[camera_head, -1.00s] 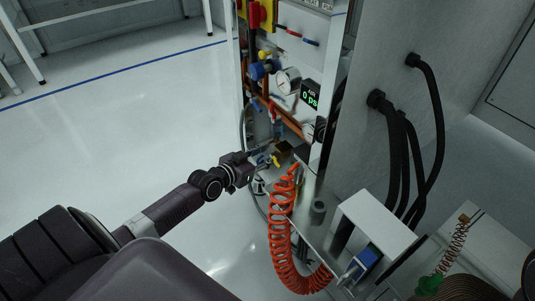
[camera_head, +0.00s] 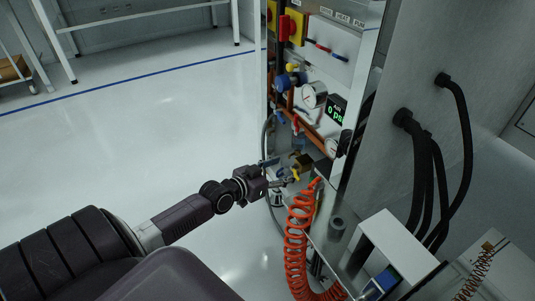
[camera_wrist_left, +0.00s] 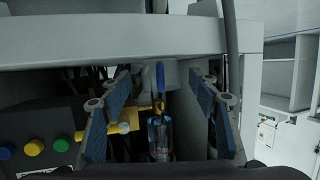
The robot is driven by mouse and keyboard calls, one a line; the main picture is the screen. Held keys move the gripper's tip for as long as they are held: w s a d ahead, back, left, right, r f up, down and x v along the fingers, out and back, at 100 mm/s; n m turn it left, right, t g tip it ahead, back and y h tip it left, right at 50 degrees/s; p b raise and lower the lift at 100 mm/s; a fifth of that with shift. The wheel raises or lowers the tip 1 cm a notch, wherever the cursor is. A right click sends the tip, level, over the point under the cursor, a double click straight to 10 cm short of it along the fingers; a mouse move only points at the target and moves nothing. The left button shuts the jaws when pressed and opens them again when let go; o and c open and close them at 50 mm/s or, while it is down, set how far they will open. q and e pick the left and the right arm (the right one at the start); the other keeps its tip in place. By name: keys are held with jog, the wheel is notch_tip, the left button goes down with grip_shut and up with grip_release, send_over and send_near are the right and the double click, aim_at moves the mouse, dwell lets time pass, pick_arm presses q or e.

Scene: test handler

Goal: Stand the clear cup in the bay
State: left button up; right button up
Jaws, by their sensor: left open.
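A clear, cup-like cylinder (camera_wrist_left: 160,138) stands upright in the left wrist view, below a brass fitting and a blue lever. It appears between my left fingers in the picture, with dark gaps on both sides; I cannot tell how far ahead of them it is. My left gripper (camera_wrist_left: 163,112) is open and empty, its blue pads spread. In the head view my left gripper (camera_head: 278,177) is at the lower front of the equipment cabinet (camera_head: 335,50). The cup is not clear there. I cannot make out which space is the bay. My right gripper is not in view.
A coiled orange hose (camera_head: 297,240) hangs just right of my left gripper. A yellow-handled brass valve (camera_head: 301,165) is close beside the fingers. Gauges and pipes are above. A white box-like stand (camera_head: 395,240) is at the lower right. The floor at left is clear.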

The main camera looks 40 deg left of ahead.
pick_arm(q)
jog(key=v, duration=0.9)
jog(key=shift+s+r, duration=0.15)
jog(key=shift+s, duration=0.2)
